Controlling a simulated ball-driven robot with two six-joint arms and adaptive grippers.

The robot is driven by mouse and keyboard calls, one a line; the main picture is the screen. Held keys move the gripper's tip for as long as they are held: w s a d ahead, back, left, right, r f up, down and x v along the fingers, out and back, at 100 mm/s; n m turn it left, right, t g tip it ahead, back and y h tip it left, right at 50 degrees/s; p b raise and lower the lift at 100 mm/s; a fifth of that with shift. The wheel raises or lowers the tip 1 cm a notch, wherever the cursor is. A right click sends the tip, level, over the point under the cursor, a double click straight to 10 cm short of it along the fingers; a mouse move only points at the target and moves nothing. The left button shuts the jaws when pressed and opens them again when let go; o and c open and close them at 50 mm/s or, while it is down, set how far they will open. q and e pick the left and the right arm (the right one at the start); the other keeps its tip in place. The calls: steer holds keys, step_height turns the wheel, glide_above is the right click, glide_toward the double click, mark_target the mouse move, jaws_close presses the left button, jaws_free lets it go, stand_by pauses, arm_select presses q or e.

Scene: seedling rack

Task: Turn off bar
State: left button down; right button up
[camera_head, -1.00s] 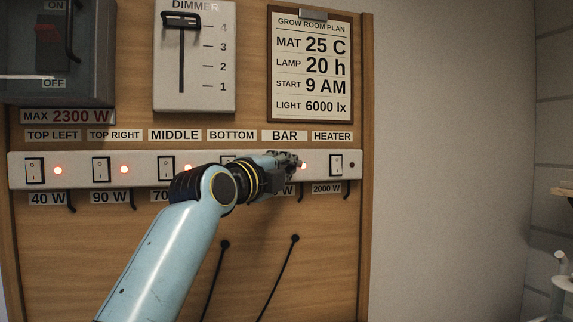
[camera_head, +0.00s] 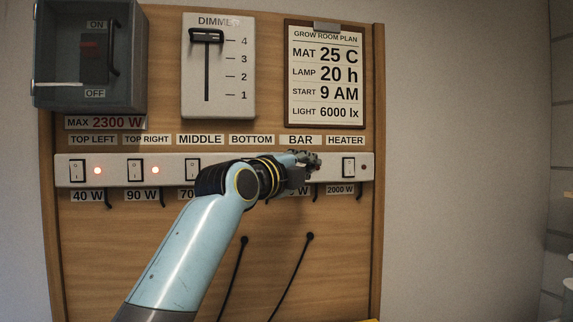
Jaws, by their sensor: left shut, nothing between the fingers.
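The BAR label (camera_head: 300,140) sits above the white switch strip (camera_head: 118,172), between BOTTOM and HEATER. My left gripper (camera_head: 314,160) is shut and empty, with its fingers in front of the strip just under the BAR label. The gripper hides the bar switch, and no red light shows at the bar's place. I cannot tell whether that light is off or covered, nor whether the fingers touch the switch. My right gripper is not in view.
The top left switch (camera_head: 77,170) and top right switch (camera_head: 135,170) have lit red lights. The heater switch (camera_head: 348,167) has a dark light. A dimmer (camera_head: 240,80), a plan board (camera_head: 325,75) and a grey breaker box (camera_head: 125,90) are above. Cords hang below.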

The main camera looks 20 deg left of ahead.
arm_select(q)
steer(key=s+a+b, duration=0.1)
steer(key=s+b, duration=0.1)
steer(key=s, duration=0.8)
steer(key=shift+a+r+b, duration=0.3)
steer(key=shift+a+r, duration=0.05)
steer(key=shift+r, duration=0.05)
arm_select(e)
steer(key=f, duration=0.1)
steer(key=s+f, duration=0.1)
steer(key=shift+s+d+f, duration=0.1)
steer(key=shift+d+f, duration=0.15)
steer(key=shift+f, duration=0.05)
